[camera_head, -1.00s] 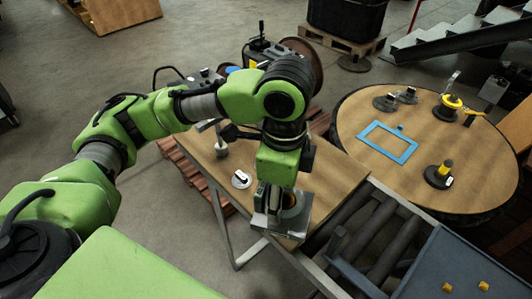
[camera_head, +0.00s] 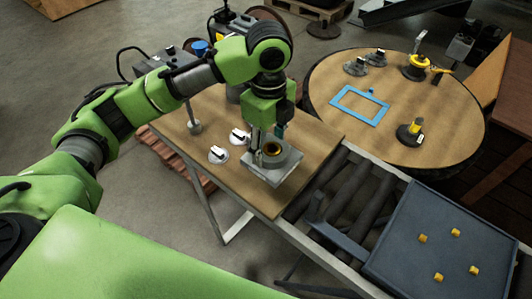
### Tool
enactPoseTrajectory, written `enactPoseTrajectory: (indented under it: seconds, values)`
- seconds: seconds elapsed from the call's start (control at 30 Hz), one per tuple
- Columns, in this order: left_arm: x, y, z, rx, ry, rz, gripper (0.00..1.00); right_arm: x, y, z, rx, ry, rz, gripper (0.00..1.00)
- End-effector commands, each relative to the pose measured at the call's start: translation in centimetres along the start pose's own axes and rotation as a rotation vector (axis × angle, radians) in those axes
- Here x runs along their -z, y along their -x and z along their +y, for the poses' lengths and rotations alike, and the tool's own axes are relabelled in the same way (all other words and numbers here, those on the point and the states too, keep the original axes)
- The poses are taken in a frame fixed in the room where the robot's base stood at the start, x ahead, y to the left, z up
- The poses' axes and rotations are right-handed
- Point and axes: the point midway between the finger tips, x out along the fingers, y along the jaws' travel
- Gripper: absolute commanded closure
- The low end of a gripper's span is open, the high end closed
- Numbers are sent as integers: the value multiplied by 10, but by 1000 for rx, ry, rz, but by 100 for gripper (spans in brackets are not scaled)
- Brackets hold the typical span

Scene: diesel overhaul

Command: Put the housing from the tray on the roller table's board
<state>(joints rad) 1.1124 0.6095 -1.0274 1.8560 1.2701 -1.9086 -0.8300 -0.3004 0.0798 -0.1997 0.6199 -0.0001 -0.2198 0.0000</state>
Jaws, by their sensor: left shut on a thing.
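The grey block-shaped housing (camera_head: 284,163), with a round bore and a gold-coloured ring, is over the wooden board (camera_head: 235,185) of the table beside the rollers. My left gripper (camera_head: 258,150) points down and is shut on the housing at its left side. The fingers are partly hidden, and I cannot tell whether the housing touches the board. The dark tray (camera_head: 450,237) lies at the right end of the rollers with several small yellow blocks on it and no housing. My right gripper is not in view.
Two white round parts (camera_head: 240,137) and a small upright post (camera_head: 194,127) stand on the board left of the housing. Dark rollers (camera_head: 350,190) lie between board and tray. A round table (camera_head: 445,125) behind holds a blue frame (camera_head: 360,106) and several fixtures. The board's front is clear.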

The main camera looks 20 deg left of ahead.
Motion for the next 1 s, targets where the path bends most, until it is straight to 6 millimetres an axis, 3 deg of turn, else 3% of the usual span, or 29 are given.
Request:
enactPoseTrajectory:
  seconds: [0.33,0.53,0.8,1.0]
  values:
    - [-20,-44,-32,3,1,3,100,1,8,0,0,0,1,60]
    - [-25,-54,-38,4,0,2,100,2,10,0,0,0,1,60]
    - [-26,-82,-38,2,-1,1,100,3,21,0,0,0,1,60]
    - [-26,-86,-39,6,-1,2,100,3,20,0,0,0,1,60]
